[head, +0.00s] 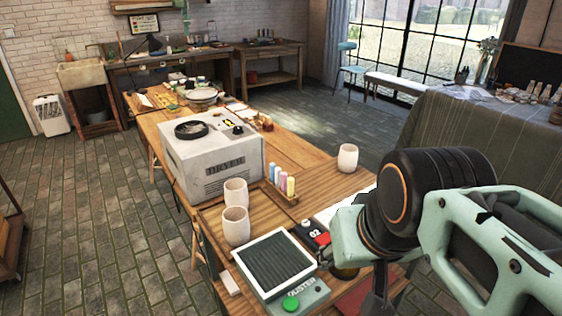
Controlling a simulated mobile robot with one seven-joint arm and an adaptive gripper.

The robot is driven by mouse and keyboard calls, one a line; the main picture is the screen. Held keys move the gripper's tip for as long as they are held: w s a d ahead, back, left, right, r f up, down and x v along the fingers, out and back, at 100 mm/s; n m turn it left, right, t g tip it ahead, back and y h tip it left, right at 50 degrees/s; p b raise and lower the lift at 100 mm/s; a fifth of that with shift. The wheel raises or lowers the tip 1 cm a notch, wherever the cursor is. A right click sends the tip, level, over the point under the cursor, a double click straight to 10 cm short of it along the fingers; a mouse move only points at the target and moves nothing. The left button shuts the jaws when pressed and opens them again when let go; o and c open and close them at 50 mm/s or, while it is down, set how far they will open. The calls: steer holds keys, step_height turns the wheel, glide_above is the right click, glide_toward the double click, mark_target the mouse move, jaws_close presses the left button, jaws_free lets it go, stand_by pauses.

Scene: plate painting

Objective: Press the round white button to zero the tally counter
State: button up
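The tally counter looks to be the small red and black box (312,236) on the wooden table, showing white digits that look like 82. It sits right of the grey-topped device marked with a green button. My arm reaches in from the right, just beside the counter. My gripper (381,292) points down below the arm's wrist, to the right of and nearer than the counter, apart from it in the picture. Its fingertips are dark and partly cut off by the bottom edge.
The device with the green button (290,303) stands in front. Pale cups (236,226) stand left of the counter, and another cup (348,158) behind it. A grey boxy machine (212,155) and a rack of coloured sticks (281,187) stand farther back. Bare wood (312,180) shows between them.

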jaws_close()
stand_by(1.3)
